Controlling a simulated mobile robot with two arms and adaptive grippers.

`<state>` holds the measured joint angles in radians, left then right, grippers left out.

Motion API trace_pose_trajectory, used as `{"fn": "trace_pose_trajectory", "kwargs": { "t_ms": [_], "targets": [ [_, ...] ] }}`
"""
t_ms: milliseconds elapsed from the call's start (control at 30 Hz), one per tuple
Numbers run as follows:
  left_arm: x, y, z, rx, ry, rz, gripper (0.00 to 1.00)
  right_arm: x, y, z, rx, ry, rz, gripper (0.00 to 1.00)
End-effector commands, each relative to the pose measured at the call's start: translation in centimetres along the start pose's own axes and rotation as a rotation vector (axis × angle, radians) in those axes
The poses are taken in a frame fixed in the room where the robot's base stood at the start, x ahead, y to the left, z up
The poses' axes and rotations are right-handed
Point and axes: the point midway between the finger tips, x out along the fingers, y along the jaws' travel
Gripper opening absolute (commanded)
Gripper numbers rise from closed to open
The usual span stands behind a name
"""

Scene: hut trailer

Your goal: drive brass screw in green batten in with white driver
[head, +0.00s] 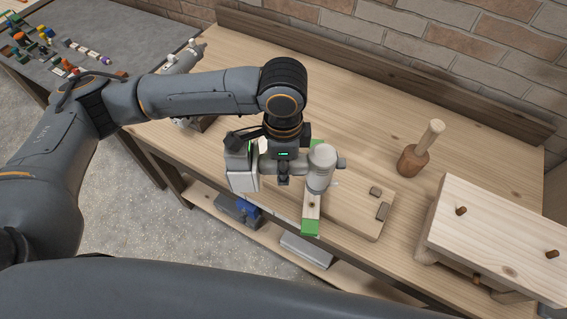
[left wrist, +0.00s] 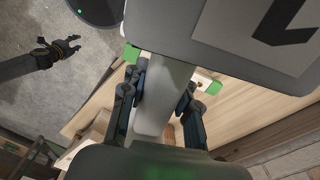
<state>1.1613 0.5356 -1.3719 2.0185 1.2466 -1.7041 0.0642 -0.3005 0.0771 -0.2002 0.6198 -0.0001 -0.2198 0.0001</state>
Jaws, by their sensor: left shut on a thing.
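The green batten lies crosswise on the bench; its green near end (head: 311,228) shows, with a pale bare section above it. It also shows in the left wrist view (left wrist: 215,88). A small brownish spot on the pale section may be the brass screw (head: 312,205); I cannot tell how far it stands out. My left gripper (head: 284,178) is shut on the handle of the white driver (head: 321,168), whose round body stands upright over the batten. The bit's contact with the screw is hidden. My right gripper (left wrist: 70,45) shows only in the left wrist view, open and empty over the floor.
A thin wooden board (head: 355,212) with small dark blocks lies right of the batten. A wooden mallet-like tool (head: 413,160) stands behind it. A wooden block with pegs (head: 500,232) is at the right. A grey table (head: 100,30) with small parts is far left.

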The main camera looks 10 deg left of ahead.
Motion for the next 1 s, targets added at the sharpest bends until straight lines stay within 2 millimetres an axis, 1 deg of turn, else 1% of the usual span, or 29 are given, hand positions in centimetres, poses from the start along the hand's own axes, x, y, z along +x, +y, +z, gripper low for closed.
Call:
{"fn": "trace_pose_trajectory", "kwargs": {
  "t_ms": [200, 267, 467, 800, 1000],
  "targets": [
    [-0.3, 0.0, -0.1, 0.001, -0.001, -0.004, 0.0, 0.0, 0.0, 0.0, -0.001, 0.0, 0.0, 0.4],
    [0.0, 0.0, 0.0, 0.0, -0.002, -0.004, 0.0, 0.1, 0.0, 0.0, -0.001, 0.0, 0.0, 0.4],
    [1.5, 0.0, 0.0, 0.001, -0.003, -0.004, 0.0, 0.8, 0.1, 0.1, -0.001, 0.0, 0.002, 0.4],
    [4.7, 0.0, -0.1, -0.001, -0.002, -0.004, 0.0, 2.1, 0.4, 0.2, -0.002, -0.001, 0.005, 0.4],
    [5.3, -0.1, -0.1, 0.0, -0.002, -0.005, 0.0, 2.2, 0.4, 0.2, -0.002, -0.001, 0.005, 0.4]
  ]
}}
